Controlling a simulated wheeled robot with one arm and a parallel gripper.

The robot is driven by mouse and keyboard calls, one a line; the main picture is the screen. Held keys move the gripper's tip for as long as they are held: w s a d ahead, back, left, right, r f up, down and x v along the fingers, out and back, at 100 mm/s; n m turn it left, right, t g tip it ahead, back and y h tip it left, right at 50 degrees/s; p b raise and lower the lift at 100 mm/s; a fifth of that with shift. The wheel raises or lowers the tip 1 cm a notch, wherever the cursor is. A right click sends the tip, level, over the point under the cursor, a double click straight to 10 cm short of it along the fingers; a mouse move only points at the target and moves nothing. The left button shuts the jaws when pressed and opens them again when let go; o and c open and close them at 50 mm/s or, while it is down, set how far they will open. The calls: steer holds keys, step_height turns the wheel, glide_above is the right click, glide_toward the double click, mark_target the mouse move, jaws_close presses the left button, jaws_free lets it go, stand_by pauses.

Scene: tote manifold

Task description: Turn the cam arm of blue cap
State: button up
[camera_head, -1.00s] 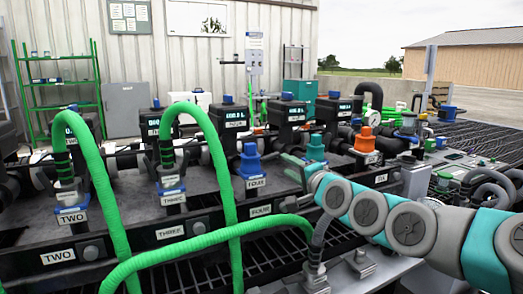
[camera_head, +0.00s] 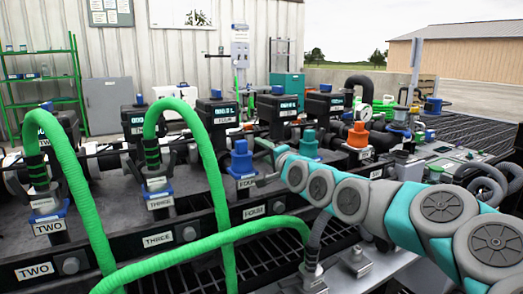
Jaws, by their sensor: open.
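The blue cap (camera_head: 241,160) stands upright on the manifold fitting labelled FOUR, left of centre. A grey piece, which may be its cam arm (camera_head: 268,179), juts out to the right at the cap's base. My arm reaches in from the lower right. My gripper (camera_head: 262,146) is small and partly hidden by my own wrist; it is open, at the right of the blue cap near its upper part. I cannot tell whether it touches the cap.
A teal cap (camera_head: 309,143) and an orange cap (camera_head: 358,134) stand to the right, behind my arm. Green hoses (camera_head: 210,150) arch at the left, and another green hose (camera_head: 200,241) crosses in front. Black meters with displays (camera_head: 217,113) stand behind the caps.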

steer(key=shift+w+a+f, duration=0.1)
steer(key=shift+w+a, duration=0.1)
jaws_close()
stand_by(0.3)
stand_by(0.3)
